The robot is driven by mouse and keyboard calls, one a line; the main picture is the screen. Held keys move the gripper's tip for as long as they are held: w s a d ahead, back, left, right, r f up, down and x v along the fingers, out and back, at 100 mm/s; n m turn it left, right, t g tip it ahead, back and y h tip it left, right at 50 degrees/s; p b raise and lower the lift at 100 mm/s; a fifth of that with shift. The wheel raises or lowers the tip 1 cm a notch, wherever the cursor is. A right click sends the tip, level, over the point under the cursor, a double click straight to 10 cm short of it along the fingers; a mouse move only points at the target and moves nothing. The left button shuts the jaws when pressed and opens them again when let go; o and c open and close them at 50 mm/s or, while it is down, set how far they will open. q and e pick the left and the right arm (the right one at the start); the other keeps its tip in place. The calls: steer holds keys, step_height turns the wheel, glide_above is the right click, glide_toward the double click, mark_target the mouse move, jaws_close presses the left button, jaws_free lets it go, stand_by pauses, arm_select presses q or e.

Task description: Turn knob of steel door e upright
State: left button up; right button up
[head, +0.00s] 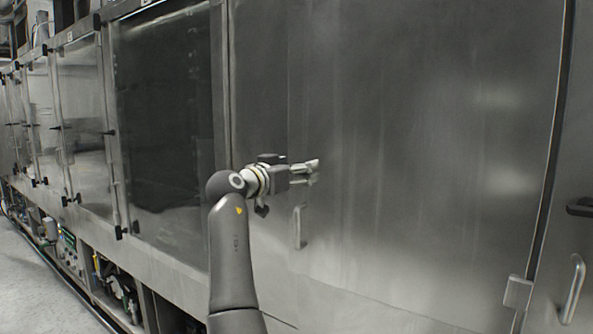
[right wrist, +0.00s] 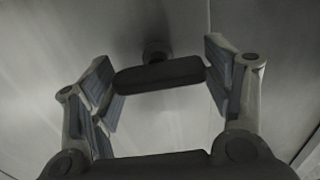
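The knob (right wrist: 160,76) is a dark bar on a short stem, fixed to the steel door (right wrist: 60,35). In the right wrist view it lies nearly level across the picture. My right gripper (right wrist: 160,88) is open, with one finger near each end of the knob. I cannot tell whether the fingers touch it. In the head view my right gripper (head: 312,173) is up against the steel front (head: 420,130), and I cannot make out the knob there. My left gripper is not in view.
A steel pull handle (head: 299,227) sits just below my right gripper. At the right edge are another black knob (head: 580,207) and pull handle (head: 572,288). A dark-windowed door (head: 165,110) is to the left. Open floor (head: 30,285) shows at lower left.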

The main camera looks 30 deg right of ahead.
steer(key=c, duration=0.6)
steer(key=shift+o, duration=0.2)
steer(key=shift+n+p, duration=0.45)
steer(key=shift+n, duration=0.55)
steer(key=n+p, duration=0.2)
steer(key=n, duration=0.3)
steer(key=shift+r, duration=0.1)
steer(key=n+p, duration=0.2)
steer(key=n, duration=0.3)
steer(key=shift+w+n, duration=0.15)
steer(key=shift+n, duration=0.25)
steer(key=n+p, duration=0.2)
steer(key=n, duration=0.1)
steer(key=n+p, duration=0.1)
steer(key=shift+f+n, duration=0.25)
steer(key=shift+n, duration=0.45)
